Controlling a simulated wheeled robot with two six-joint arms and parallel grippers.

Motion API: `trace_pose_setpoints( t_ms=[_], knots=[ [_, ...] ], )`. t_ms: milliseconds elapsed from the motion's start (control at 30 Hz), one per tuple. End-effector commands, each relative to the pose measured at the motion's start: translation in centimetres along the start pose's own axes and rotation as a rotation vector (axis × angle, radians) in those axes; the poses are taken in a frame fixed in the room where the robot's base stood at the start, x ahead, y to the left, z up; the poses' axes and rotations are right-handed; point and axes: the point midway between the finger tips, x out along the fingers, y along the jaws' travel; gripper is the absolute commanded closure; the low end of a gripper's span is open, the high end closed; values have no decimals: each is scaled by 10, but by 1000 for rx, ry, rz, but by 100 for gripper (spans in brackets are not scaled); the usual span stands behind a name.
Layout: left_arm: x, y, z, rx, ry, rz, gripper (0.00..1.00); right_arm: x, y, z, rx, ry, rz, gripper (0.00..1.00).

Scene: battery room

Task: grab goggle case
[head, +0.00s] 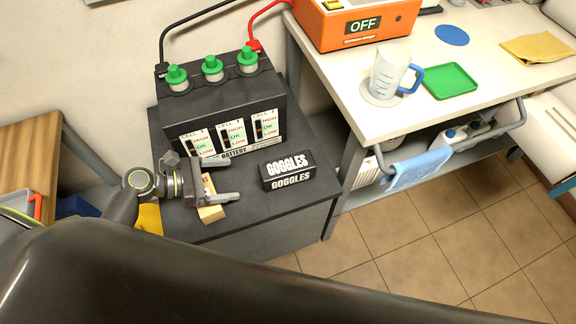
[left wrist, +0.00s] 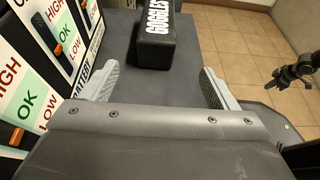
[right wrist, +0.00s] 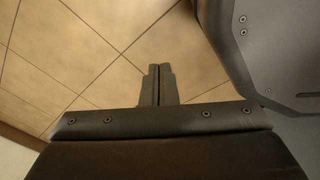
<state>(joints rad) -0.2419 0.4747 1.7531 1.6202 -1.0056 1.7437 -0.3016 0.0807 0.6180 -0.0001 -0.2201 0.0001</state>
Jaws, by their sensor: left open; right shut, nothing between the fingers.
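The goggle case (head: 288,171) is a small black box with white GOGGLES lettering. It lies on the dark cabinet top in front of the battery, near the right edge. It also shows in the left wrist view (left wrist: 155,40), ahead of the fingers and roughly between their lines. My left gripper (head: 228,180) is open and empty, to the left of the case, its fingers pointing toward it with a gap between. It shows in the left wrist view (left wrist: 158,88) too. My right gripper (right wrist: 158,84) is shut and empty above the tiled floor; the head view does not show it.
The battery (head: 225,110) with green caps stands close behind the left gripper. A tan block (head: 211,213) sits under the left fingers, and a yellow item (head: 149,217) is beside it. A white workbench (head: 390,118) stands to the right, with a blue cloth (head: 418,168) on its rail.

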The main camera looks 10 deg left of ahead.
Motion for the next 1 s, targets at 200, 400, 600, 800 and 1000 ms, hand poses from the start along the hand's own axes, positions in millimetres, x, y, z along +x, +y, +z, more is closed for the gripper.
trace_pose_setpoints(
  t_ms=[200,400,600,800,1000],
  knots=[
    [42,0,2,0,-5,-1,18,-1,2,17,2,-25,3,100],
    [74,0,1,0,-3,-1,18,1,1,-5,-1,6,1,100],
    [88,0,1,2,0,-1,18,1,1,-12,-2,19,1,100],
    [115,5,3,2,-2,-1,18,1,0,-6,-1,10,1,100],
    [137,5,3,1,0,-1,18,2,0,1,0,-2,0,100]
  ],
)
